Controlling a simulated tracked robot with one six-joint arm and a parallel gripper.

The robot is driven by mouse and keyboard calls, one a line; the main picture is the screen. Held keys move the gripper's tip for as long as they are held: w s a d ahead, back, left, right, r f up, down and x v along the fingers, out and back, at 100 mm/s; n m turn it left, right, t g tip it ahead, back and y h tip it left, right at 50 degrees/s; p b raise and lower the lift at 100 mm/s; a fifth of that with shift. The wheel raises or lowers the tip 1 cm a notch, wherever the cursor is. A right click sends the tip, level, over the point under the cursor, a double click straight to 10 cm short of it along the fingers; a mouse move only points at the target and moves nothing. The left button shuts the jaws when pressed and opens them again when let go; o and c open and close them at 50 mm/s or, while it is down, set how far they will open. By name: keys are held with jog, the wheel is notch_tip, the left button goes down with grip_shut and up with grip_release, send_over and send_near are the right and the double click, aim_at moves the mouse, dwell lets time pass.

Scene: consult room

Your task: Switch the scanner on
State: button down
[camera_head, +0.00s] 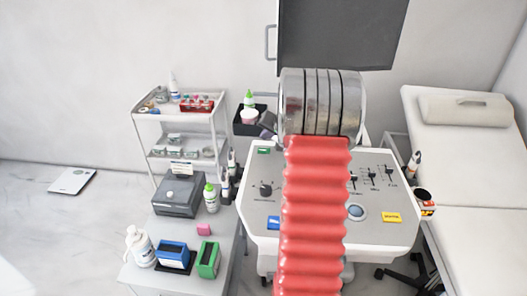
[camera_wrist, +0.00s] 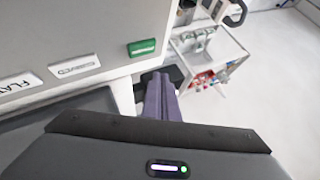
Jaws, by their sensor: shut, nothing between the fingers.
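The scanner console (camera_head: 390,232) is a wide white cart with a sloping panel of knobs and sliders and a dark screen (camera_head: 340,35) above it. A small green piece (camera_head: 264,150) sits at the panel's upper left corner. In the wrist view this green piece (camera_wrist: 142,47) is near the edge of a white surface, beside small printed labels (camera_wrist: 75,66). I cannot tell whether it is a switch or a label. My gripper (camera_wrist: 160,90) is shut and empty, its purple fingers together near that edge. My red arm hides the panel's middle. Contact with the console cannot be told.
A white shelf trolley (camera_head: 182,122) with bottles and a red rack stands at the left. A side table (camera_head: 215,275) in front of it holds a grey box (camera_head: 180,196), bottles and small holders. A padded couch (camera_head: 470,180) stands at the right. Open floor lies far left.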

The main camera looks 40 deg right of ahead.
aim_at(265, 152)
jog(key=shift+f, duration=1.85)
jog(key=shift+f, duration=0.8)
dwell(1.7)
jog(key=shift+r, duration=0.9)
jog(key=shift+r, duration=2.5)
